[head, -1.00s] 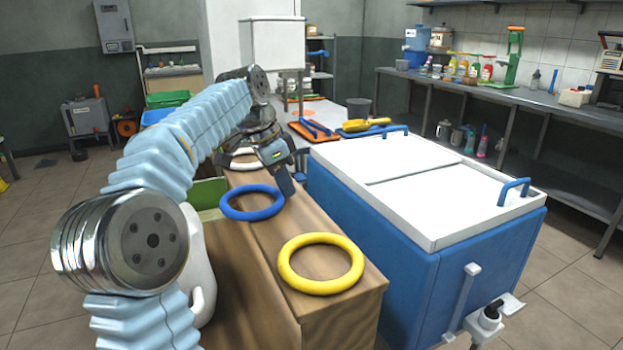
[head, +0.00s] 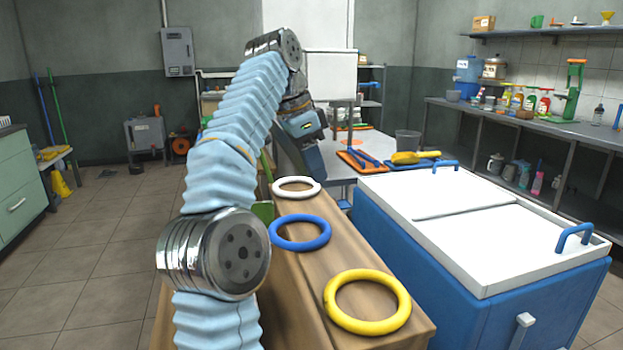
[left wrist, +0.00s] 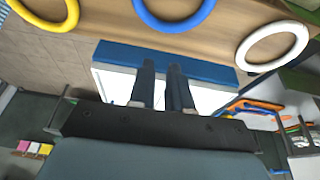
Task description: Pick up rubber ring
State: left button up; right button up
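Three rings lie flat in a row on a wooden surface (head: 300,290): a yellow ring (head: 367,327) at the near end, a blue ring (head: 300,247) in the middle and a white ring (head: 297,194) at the far end. My left gripper (head: 312,160) is raised beyond the white ring, apart from all the rings. In the left wrist view its two fingers (left wrist: 161,68) stand a little apart with nothing between them. The yellow ring (left wrist: 45,25), blue ring (left wrist: 172,28) and white ring (left wrist: 267,67) show along the top there. My right gripper is not in view.
A blue chest with a white lid (head: 480,225) stands close to the right of the wooden surface. Behind is a table with an orange tray (head: 350,160), a yellow-handled item (head: 415,157) and a grey bucket (head: 407,141). Open floor lies to the left.

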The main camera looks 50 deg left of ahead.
pick_arm(q)
jog(key=shift+o, duration=1.2)
jog(key=shift+s+n, duration=0.35)
jog(key=shift+n, duration=0.35)
jog(key=shift+o, duration=1.4)
jog(key=s+n, duration=0.1)
jog(key=n, duration=0.2)
jog(key=s+n+y, duration=0.1)
jog(key=s+n, duration=0.1)
jog(key=n, duration=0.2)
jog(key=s+r+n+b, duration=0.1)
jog(key=n, duration=0.2)
jog(key=shift+s+d+n, duration=0.35)
jog(key=shift+s+n, duration=0.05)
jog(key=n+y+b, duration=0.3)
jog(key=n+b, duration=0.1)
jog(key=n, duration=1.3)
send_over(289, 243)
jog(key=s, duration=0.3)
notch_tip(289, 243, down, 7)
jog(key=shift+w+d+f+b, duration=0.1)
jog(key=shift+w+f+b, duration=0.25)
jog(key=shift+f, duration=0.55)
jog(key=shift+w+a+f+b, duration=0.1)
jog(key=shift+w+f+b, duration=0.1)
jog(key=shift+w+f, duration=0.55)
jog(key=shift+w+d+f+b, duration=0.15)
jog(key=shift+f+b, duration=0.1)
jog(key=shift+f, duration=0.85)
